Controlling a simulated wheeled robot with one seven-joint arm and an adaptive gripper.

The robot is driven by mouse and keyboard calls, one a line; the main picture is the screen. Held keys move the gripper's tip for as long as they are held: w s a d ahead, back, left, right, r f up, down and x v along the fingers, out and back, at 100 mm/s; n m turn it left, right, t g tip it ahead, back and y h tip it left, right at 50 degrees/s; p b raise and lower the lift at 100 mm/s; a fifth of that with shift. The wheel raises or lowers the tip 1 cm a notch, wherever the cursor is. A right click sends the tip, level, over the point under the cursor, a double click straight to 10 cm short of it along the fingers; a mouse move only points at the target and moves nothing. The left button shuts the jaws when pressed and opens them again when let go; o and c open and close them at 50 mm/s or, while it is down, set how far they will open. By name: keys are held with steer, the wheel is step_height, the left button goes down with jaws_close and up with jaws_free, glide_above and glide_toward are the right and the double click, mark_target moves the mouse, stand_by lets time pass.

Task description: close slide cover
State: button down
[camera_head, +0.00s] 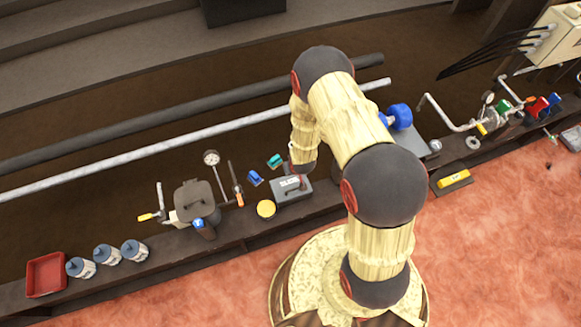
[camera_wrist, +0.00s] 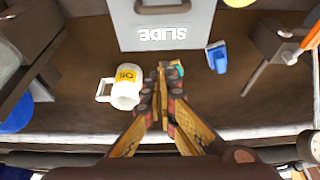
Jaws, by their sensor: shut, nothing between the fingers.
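A grey box with the word SLIDE on its cover (camera_wrist: 165,32) shows at the top of the wrist view, the lettering upside down. A dark handle (camera_wrist: 163,7) sits on it at the picture's top edge. In the head view the grey box (camera_head: 291,192) stands on the dark bench, just below the end of my arm. My gripper (camera_wrist: 163,72) is shut and empty, its fingertips just short of the box's lettered edge in the picture. I cannot tell whether they touch it. The far part of the box is cut off in the wrist view.
A white mug with a yellow label (camera_wrist: 126,88) stands left of my fingers. A blue item (camera_wrist: 217,57) is at right, and a teal item (camera_wrist: 178,67) is partly hidden behind the fingertips. A yellow round lid (camera_head: 266,209) and grey pot (camera_head: 197,197) stand left of the box.

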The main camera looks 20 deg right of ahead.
steer(key=s, duration=0.1)
steer(key=b, duration=0.2)
glide_above(297, 197)
step_height(297, 197, down, 5)
steer(key=shift+w+f, duration=0.15)
steer(key=shift+f, duration=0.05)
steer(key=s+f+b, duration=0.1)
steer(key=f, duration=0.1)
steer(key=s+f+t+b, duration=0.1)
steer(key=f, duration=0.1)
steer(key=f+t+b, duration=0.1)
steer(key=shift+s+f+b, duration=0.35)
steer(key=shift+s+f, duration=0.05)
steer(key=shift+w+d+t, duration=0.1)
steer(key=shift+w+t, duration=0.05)
steer(key=shift+t, duration=0.35)
steer(key=shift+w+r, duration=0.2)
steer(key=shift+w, duration=0.05)
